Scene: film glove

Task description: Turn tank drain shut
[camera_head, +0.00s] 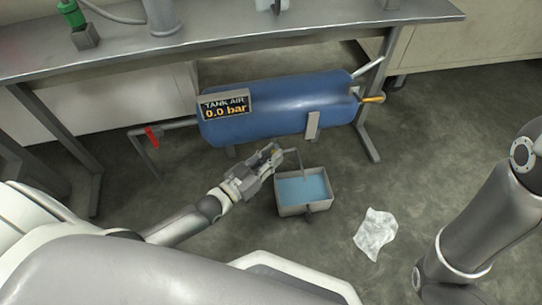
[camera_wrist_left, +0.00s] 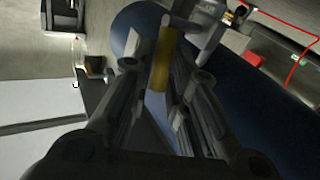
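The blue tank (camera_head: 285,108) lies on its side under the bench, its display (camera_head: 225,105) reading "TANK AIR 0.0 bar". A drain pipe (camera_head: 298,160) comes from below the tank and bends down over a grey tub (camera_head: 304,208) holding blue water. My left gripper (camera_head: 272,156) is at this pipe, just below the tank. In the left wrist view a yellow handle (camera_wrist_left: 162,62) lies between the fingertips of this gripper (camera_wrist_left: 161,75), which look closed on its sides. The valve body behind is mostly hidden. My right gripper is out of view.
A red-handled valve (camera_head: 152,137) is on the pipe at the tank's left. An orange handle (camera_head: 372,99) sticks out at its right end. A crumpled clear film (camera_head: 375,232) lies on the floor. Bench legs (camera_head: 367,140) flank the tank.

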